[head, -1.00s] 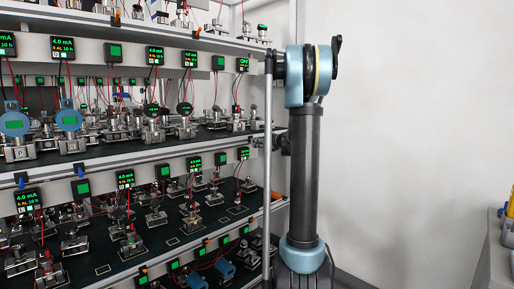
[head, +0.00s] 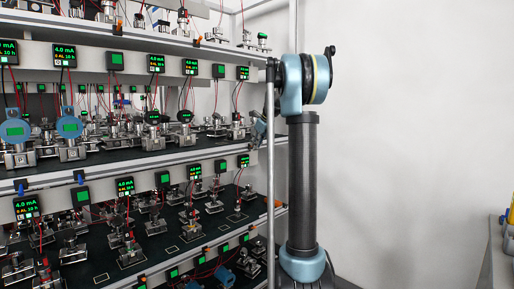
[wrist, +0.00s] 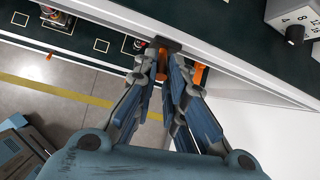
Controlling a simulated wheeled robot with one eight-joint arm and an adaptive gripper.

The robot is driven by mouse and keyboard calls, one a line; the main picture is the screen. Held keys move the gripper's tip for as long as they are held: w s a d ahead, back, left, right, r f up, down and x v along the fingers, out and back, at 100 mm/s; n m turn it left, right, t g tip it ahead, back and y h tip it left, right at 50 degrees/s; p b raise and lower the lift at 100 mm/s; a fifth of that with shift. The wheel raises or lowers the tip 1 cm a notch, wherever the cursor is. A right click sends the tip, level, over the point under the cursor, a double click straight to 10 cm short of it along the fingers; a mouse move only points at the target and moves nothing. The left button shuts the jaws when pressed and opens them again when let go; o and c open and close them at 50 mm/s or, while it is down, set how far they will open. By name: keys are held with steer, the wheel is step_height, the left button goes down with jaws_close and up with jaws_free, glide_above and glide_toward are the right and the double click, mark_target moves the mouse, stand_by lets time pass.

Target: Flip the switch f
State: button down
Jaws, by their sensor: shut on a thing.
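In the wrist view, an orange switch lever (wrist: 163,57) hangs from a dark mount on the pale shelf edge. My gripper (wrist: 162,72) has its two fingers around this lever, shut on it. A second orange lever (wrist: 199,76) shows just right of the fingers, partly hidden by them. I cannot read a letter on either switch. In the head view, my gripper (head: 258,128) is partly hidden behind my arm, at the right end of the middle shelf edge. The display (head: 243,73) at the upper right of that shelf shows small green text.
Shelves (head: 100,158) hold several transmitters, wires and displays. Other switches, orange (head: 197,34) and blue (head: 79,177), sit along the shelf edges. A knob box (wrist: 295,30) stands at the wrist view's upper right.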

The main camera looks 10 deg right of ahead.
steer(key=shift+w+r, duration=0.15)
steer(key=shift+w, duration=0.05)
stand_by(0.3)
steer(key=c, duration=1.7)
jaws_free()
steer(key=shift+o, duration=0.2)
steer(key=shift+s, duration=0.1)
steer(key=v, duration=1.1)
steer(key=shift+r+g+h, duration=0.3)
steer(key=shift+r, duration=0.2)
steer(key=shift+a, duration=0.15)
